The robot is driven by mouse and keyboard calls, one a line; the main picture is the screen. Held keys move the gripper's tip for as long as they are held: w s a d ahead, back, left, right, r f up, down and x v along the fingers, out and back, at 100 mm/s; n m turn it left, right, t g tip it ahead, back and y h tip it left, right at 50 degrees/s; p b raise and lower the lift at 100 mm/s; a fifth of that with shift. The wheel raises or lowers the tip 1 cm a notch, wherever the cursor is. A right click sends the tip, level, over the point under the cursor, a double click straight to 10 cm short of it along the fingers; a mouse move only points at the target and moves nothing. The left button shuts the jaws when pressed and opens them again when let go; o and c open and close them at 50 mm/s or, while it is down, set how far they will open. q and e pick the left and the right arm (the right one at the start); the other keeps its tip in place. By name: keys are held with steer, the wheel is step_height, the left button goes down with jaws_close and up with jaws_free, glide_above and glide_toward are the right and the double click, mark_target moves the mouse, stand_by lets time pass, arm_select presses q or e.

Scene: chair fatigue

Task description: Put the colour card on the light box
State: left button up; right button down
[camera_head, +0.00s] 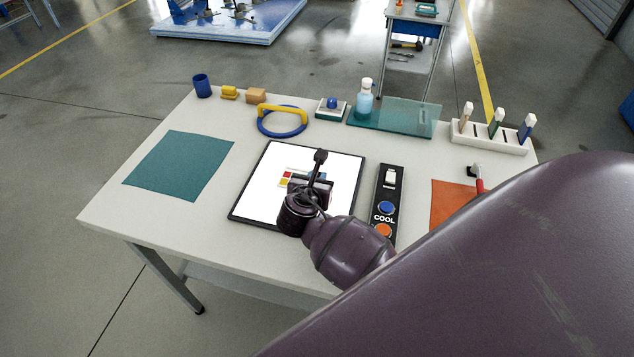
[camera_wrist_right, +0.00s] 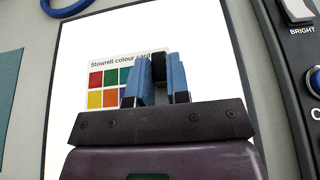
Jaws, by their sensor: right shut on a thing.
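The light box (camera_head: 257,190) is a flat, bright white panel with a black rim in the middle of the table. The colour card (camera_head: 287,180) shows over the panel, partly hidden by my right gripper (camera_head: 309,182). In the right wrist view the card (camera_wrist_right: 108,78) reads "Stowrell colour card" and has rows of coloured squares. I cannot tell whether the card touches the panel. My left gripper is not in view.
Right of the light box is a black control panel (camera_head: 387,190) with a switch, a blue button and an orange button. A teal mat (camera_head: 180,165) lies left, an orange mat (camera_head: 450,200) right. A blue ring with a yellow handle (camera_head: 283,121), a bottle (camera_head: 365,100) and a white rack (camera_head: 489,137) stand behind.

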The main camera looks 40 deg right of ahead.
steer(key=shift+f, duration=0.35)
steer(key=shift+f, duration=0.1)
steer(key=c, duration=1.1)
jaws_free()
steer(key=shift+s+a+r, duration=0.15)
steer(key=shift+r, duration=0.05)
steer(key=v, duration=1.1)
steer(key=shift+s+a+p, duration=0.2)
steer(key=shift+a+p, duration=0.05)
steer(key=shift+p, duration=0.15)
